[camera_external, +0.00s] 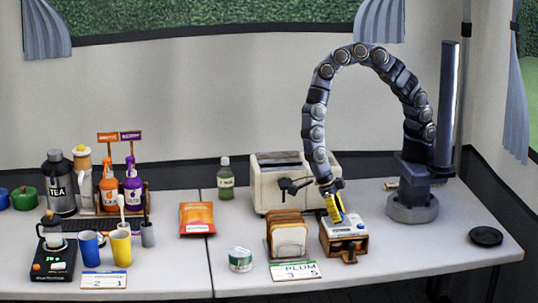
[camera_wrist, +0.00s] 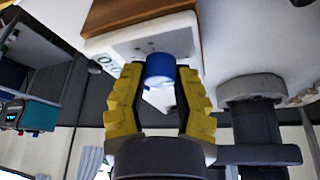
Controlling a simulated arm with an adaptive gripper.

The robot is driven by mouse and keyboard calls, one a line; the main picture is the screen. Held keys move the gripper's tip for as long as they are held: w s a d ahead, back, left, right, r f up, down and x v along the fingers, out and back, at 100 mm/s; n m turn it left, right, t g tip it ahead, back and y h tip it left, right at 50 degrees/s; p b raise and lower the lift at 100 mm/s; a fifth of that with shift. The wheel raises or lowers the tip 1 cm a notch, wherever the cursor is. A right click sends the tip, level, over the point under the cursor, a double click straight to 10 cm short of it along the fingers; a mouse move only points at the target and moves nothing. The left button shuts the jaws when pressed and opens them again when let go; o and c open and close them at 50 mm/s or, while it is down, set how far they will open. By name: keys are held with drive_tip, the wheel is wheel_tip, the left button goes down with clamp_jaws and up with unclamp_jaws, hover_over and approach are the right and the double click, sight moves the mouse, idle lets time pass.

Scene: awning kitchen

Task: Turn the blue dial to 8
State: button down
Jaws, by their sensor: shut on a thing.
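My gripper (camera_external: 334,208) reaches down from the arched arm to the top of a white-and-wood box (camera_external: 331,245). In the wrist view its two yellow fingers (camera_wrist: 160,78) stand on either side of the blue dial (camera_wrist: 159,66) and are shut on it. The dial sits on the white face (camera_wrist: 190,25) of the box, and dark marks show at the left of that face. I cannot read the dial's setting.
A cream toaster (camera_external: 270,189) with a dark lever stands behind the box. Bread slices in a rack (camera_external: 289,240) and a PLUM card (camera_external: 295,271) are at its left. A black disc (camera_external: 486,236) lies at the right. The table right of the box is mostly clear.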

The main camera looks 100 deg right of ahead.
drive_tip(key=m+y, duration=0.1)
drive_tip(key=m, duration=0.1)
drive_tip(key=shift+m, duration=0.4)
drive_tip(key=m+t, duration=0.1)
drive_tip(key=m, duration=0.1)
drive_tip(key=m+y, duration=0.1)
drive_tip(key=m, duration=0.1)
drive_tip(key=shift+s+m+t, duration=0.1)
drive_tip(key=shift+m+t, duration=0.2)
drive_tip(key=shift+t, duration=0.1)
drive_tip(key=m, duration=0.2)
drive_tip(key=m+t, duration=0.1)
drive_tip(key=m, duration=0.1)
drive_tip(key=shift+t+y, duration=0.3)
drive_tip(key=shift+y, duration=0.1)
drive_tip(key=shift+m+t, duration=0.7)
drive_tip(key=shift+m, duration=1.2)
drive_tip(key=c, duration=0.7)
unclamp_jaws()
